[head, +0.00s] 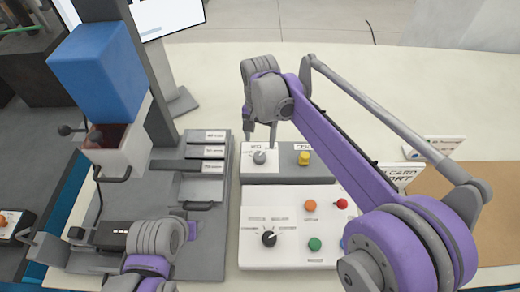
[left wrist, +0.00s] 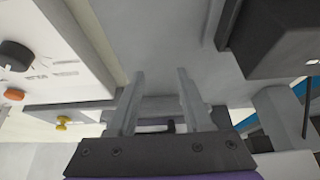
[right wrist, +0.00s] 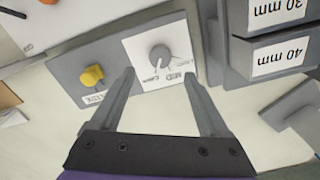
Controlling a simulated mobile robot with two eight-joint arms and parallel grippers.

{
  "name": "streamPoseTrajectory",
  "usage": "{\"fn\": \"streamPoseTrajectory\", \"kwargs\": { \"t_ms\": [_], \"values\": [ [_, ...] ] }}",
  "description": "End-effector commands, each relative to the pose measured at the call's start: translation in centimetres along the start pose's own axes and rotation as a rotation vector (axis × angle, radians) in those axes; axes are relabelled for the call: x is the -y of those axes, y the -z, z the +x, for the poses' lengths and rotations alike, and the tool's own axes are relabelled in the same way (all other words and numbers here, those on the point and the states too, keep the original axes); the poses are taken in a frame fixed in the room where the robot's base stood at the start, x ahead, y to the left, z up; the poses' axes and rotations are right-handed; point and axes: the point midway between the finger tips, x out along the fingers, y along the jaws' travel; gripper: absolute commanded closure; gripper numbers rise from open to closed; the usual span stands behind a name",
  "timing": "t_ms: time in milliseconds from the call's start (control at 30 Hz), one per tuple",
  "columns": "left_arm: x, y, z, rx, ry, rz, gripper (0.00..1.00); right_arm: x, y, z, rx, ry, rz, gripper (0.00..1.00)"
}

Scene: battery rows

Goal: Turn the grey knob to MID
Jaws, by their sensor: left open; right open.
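The grey knob (head: 259,157) sits on a white plate at the left half of a small grey box. In the right wrist view the grey knob (right wrist: 160,57) shows between my open fingers, a little beyond their tips, with printed labels around it including MID. Its pointer is hard to read. My right gripper (head: 261,135) is open and empty, just above and behind the knob; it also shows in the right wrist view (right wrist: 159,75). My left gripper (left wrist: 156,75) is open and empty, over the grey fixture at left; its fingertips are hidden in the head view.
A yellow knob (head: 304,158) is beside the grey one. A white panel (head: 260,200) in front carries a black knob (head: 269,239) and coloured buttons. Labelled grey drawers (head: 205,152) stand to the left, with a blue block (head: 100,68) beyond.

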Motion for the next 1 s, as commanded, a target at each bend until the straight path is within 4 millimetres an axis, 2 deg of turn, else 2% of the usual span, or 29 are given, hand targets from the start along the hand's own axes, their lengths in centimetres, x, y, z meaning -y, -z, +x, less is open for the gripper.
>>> {"fn": "streamPoseTrajectory", "kwargs": {
  "t_ms": [200, 400, 567, 833, 867, 1000],
  "values": [
    [0.0, -0.2, 0.3, 0.002, 0.0, 0.0, 0.5, 0.0, 0.1, 4.4, 0.0, 0.0, 0.0, 0.21],
    [0.0, -0.3, 0.4, 0.002, 0.0, 0.0, 0.5, 0.0, 0.1, 7.3, -0.001, 0.001, 0.0, 0.21],
    [0.0, -0.3, 0.4, 0.003, 0.0, 0.0, 0.5, 0.0, 0.1, 8.3, -0.001, 0.001, 0.0, 0.21],
    [0.0, -0.3, 0.4, 0.003, 0.0, 0.0, 0.5, 0.0, 0.1, 8.4, -0.001, 0.001, 0.0, 0.21],
    [0.0, -0.3, 0.4, 0.003, 0.0, 0.0, 0.5, 0.0, 0.1, 8.4, -0.001, 0.001, 0.0, 0.25],
    [0.0, -0.3, 0.4, 0.003, 0.0, 0.0, 0.5, 0.0, 0.0, 8.3, -0.001, 0.001, 0.0, 0.5]
  ]
}}
